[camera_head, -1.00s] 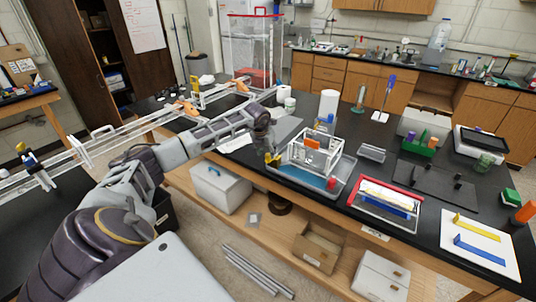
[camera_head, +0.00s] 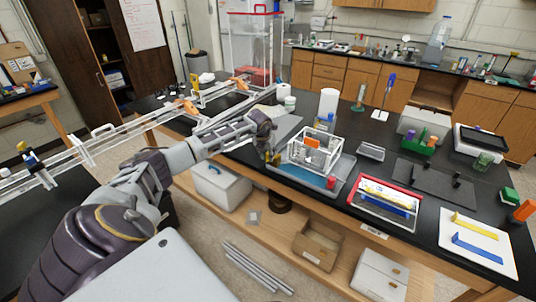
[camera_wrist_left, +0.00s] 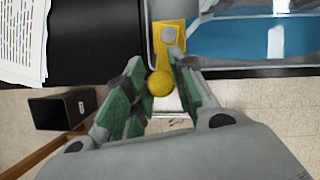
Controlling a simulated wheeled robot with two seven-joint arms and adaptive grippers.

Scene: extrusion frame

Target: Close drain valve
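The yellow drain valve (camera_head: 276,159) sits at the left edge of the grey tray (camera_head: 338,182) with blue in its bottom. In the left wrist view the valve shows as a yellow plate (camera_wrist_left: 166,38) with a grey round cap and a yellow ball knob (camera_wrist_left: 159,83). My left gripper (camera_head: 267,150) is at the valve. Its green-padded fingers (camera_wrist_left: 156,84) stand apart on either side of the knob. The right finger is very near the knob; I cannot tell if it touches. My right gripper is not in view.
A white open frame (camera_head: 318,152) stands in the tray. The black bench top ends just in front of the tray, with a wooden lower shelf (camera_head: 271,222) below. A white paper (camera_wrist_left: 22,38) lies left of the valve. A red-rimmed tray (camera_head: 385,205) stands to the right.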

